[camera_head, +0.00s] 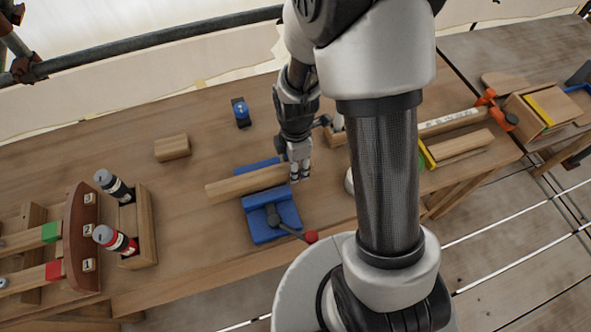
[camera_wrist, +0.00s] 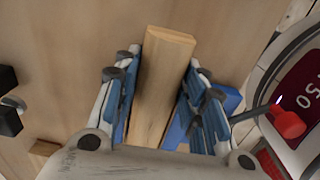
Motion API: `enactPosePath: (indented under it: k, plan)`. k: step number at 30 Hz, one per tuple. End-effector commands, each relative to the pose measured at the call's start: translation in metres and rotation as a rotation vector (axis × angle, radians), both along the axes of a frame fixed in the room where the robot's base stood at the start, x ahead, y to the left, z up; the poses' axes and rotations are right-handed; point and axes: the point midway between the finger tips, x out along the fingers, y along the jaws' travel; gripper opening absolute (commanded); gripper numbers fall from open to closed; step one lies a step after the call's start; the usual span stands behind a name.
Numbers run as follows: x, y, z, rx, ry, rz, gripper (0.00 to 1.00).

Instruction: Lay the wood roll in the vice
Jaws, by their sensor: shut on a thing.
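The wood roll (camera_head: 236,184) is a long pale wooden bar with flat faces. It lies across the blue vice (camera_head: 271,218), between the rear jaw and the front body in the head view. I cannot tell whether it rests on the vice or sits just above it. My gripper (camera_head: 300,172) is shut on the bar near its right end. In the wrist view the bar (camera_wrist: 160,95) runs between both fingers, and blue vice parts (camera_wrist: 232,100) show beneath and beside them. The vice handle has a red knob (camera_head: 311,237).
A small wooden block (camera_head: 172,148) and a blue-and-black item (camera_head: 241,112) stand behind. A wooden rack (camera_head: 139,225) with two bottles is at left. A round-cornered device with a red display (camera_wrist: 300,85) is close at right in the wrist view.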

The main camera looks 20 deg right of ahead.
Motion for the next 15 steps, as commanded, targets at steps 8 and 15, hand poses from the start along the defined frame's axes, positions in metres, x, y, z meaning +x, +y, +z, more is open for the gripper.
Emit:
enactPosePath:
  k: [8, 15]
  plan:
    - [0.000, 0.000, -0.023, 0.000, 0.000, 0.000, 0.02]
    - [0.000, 0.000, -0.027, 0.000, 0.000, 0.000, 0.02]
